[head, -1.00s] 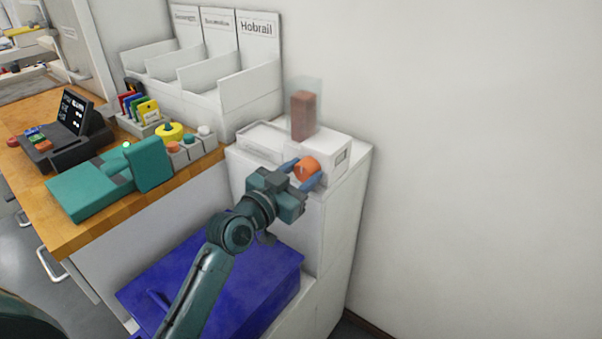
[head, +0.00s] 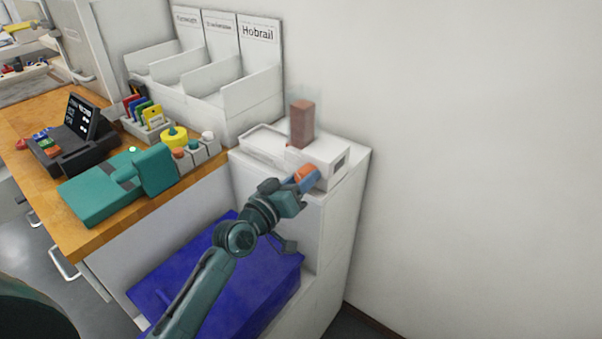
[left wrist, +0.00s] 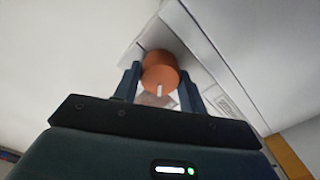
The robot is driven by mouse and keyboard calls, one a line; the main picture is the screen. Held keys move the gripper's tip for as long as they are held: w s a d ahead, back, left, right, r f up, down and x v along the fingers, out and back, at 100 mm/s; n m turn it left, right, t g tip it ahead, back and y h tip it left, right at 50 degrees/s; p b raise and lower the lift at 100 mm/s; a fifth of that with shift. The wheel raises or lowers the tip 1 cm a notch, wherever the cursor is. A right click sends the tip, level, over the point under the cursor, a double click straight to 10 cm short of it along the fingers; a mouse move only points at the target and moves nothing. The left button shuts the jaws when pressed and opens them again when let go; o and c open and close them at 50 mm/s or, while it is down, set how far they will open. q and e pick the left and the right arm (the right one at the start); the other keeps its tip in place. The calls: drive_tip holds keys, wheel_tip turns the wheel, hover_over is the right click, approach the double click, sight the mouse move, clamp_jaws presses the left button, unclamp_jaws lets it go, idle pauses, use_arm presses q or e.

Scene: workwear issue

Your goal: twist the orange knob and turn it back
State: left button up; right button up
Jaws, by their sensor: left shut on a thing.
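The orange knob (head: 304,172) is on the front of a white dispenser box (head: 331,167) on the white cabinet. My left gripper (head: 307,178) is shut on the knob, one finger seen over it in the head view. In the left wrist view the knob (left wrist: 160,72) sits between the two fingertips of the left gripper (left wrist: 160,82), and a short white mark on its face points towards the gripper's palm. My right gripper is not in view.
A brown block (head: 302,122) stands in a clear holder on the box. A blue chest (head: 180,280) lies below my left arm. To the left, a wooden counter (head: 95,232) carries a teal device (head: 105,195) and a dark terminal (head: 75,140). The right wall is bare.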

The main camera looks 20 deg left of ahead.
use_arm(q)
drive_tip(key=shift+n+p, duration=0.35)
drive_tip(key=shift+n, duration=0.65)
drive_tip(key=n+p, duration=0.1)
drive_tip(key=n, duration=0.1)
drive_tip(key=shift+n, duration=1.2)
drive_tip(key=n+p, duration=0.1)
drive_tip(key=n, duration=0.2)
drive_tip(key=shift+f+n, duration=0.1)
drive_tip(key=shift+n, duration=0.2)
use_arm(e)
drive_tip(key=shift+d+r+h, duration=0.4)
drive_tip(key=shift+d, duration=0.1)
use_arm(q)
drive_tip(key=o, duration=1)
drive_tip(key=shift+f, duration=0.1)
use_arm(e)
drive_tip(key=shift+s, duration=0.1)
